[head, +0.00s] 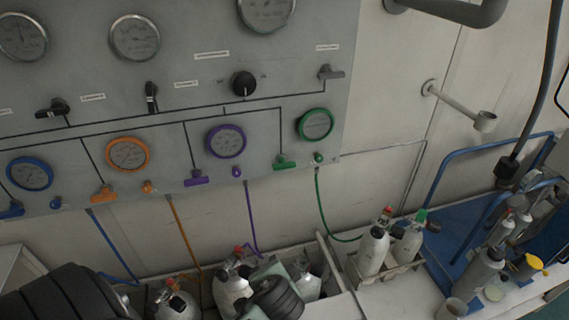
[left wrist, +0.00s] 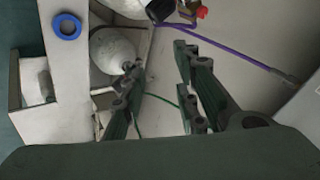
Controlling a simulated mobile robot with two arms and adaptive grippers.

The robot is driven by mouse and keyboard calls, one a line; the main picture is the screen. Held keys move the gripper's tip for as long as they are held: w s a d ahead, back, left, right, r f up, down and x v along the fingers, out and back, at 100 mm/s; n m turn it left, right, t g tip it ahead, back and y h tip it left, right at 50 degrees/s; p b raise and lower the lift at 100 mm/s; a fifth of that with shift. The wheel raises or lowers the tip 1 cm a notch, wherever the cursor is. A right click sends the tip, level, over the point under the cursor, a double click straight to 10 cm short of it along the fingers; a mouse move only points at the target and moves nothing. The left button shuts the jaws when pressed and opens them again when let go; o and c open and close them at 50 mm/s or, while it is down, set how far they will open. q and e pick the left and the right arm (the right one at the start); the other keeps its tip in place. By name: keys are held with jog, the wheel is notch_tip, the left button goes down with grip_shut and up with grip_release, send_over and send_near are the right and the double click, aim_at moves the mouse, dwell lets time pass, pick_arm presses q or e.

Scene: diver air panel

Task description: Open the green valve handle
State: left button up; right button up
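The green valve handle (head: 284,162) is a small T-shaped lever on the lower right of the grey panel. It sits below and left of the green-rimmed gauge (head: 315,125), beside a small green knob (head: 318,157). My left gripper (head: 275,268) is low in the head view, below the panel and apart from the handle, over the cylinders. In the left wrist view its two fingers (left wrist: 160,65) are spread and empty, with a thin green hose (left wrist: 158,99) seen beyond them. The handle is not visible in the left wrist view. My right gripper is not in view.
Purple (head: 196,178), orange (head: 104,192) and blue handles line the panel to the left. Gas cylinders (head: 373,250) stand in holders below, with hoses hanging above them. A pipe bracket (head: 455,105) juts from the wall at right. The space directly before the green handle looks clear.

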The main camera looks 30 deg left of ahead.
pick_arm(q)
jog(key=w+a+r+m+t+y, duration=0.25)
jog(key=w+a+r+y, duration=0.2)
jog(key=w+r, duration=0.55)
jog(key=m+t+y, duration=0.2)
jog(key=t+y, duration=0.1)
jog(key=y, duration=0.1)
send_near(285, 168)
jog(key=x, duration=0.4)
jog(key=p+x, duration=0.3)
jog(key=x, duration=0.2)
jog(key=shift+w+a+r, duration=0.15)
jog(key=shift+w+a, duration=0.1)
jog(key=shift+w+a+n, duration=0.25)
jog(key=shift+w+a, duration=0.15)
jog(key=shift+a, duration=0.05)
grip_shut()
